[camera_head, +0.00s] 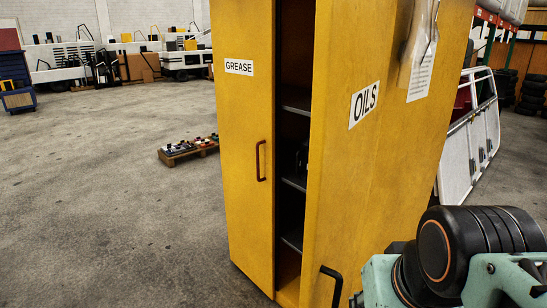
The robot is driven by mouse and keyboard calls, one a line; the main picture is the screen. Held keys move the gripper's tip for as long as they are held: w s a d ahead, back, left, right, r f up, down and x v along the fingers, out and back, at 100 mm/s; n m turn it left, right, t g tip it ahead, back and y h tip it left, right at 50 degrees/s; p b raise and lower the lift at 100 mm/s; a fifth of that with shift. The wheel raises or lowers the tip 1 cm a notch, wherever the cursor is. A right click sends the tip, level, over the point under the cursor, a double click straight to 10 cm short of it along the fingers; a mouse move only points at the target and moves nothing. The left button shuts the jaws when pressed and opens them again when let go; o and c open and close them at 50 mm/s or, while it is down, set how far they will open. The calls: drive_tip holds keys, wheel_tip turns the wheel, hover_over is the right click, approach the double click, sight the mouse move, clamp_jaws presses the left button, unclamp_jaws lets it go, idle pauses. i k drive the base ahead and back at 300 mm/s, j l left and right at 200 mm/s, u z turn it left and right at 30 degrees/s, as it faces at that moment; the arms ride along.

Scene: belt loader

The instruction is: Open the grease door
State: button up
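The grease door (240,120) is the yellow left door of a tall cabinet, marked with a white GREASE label (239,67). Its dark reddish handle (260,161) is upright near its right edge. It looks shut or nearly shut; I cannot tell if it is slightly ajar. The yellow oils door (355,170), labelled OILS, is on the right and stands apart from it, leaving a tall gap with dark shelves (296,183) inside. My gripper is not in view; only part of my arm shows at the lower right, in front of the oils door.
The oils door has a black handle (331,285) at the bottom edge of the picture. A low pallet with small items (188,148) lies on the floor behind the cabinet's left side. The concrete floor (110,220) to the left is clear. White panels (470,150) stand at the right.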

sight(243, 32)
drive_tip(key=j+z, duration=0.1)
drive_tip(key=j, duration=1.45)
drive_tip(key=i+j, duration=0.1)
drive_tip(key=j, duration=0.3)
drive_tip(key=i+j, duration=0.15)
drive_tip(key=j, duration=0.2)
drive_tip(key=i+j+z, duration=0.1)
drive_tip(key=i, duration=0.4)
drive_tip(key=i+j, duration=0.25)
drive_tip(key=i, duration=0.2)
drive_tip(key=i+l+z, duration=0.1)
drive_tip(key=i, duration=0.25)
drive_tip(key=i+l+z, duration=0.1)
drive_tip(key=i, duration=0.25)
drive_tip(key=l+u, duration=0.1)
drive_tip(key=k+l, duration=0.05)
drive_tip(key=l, duration=0.05)
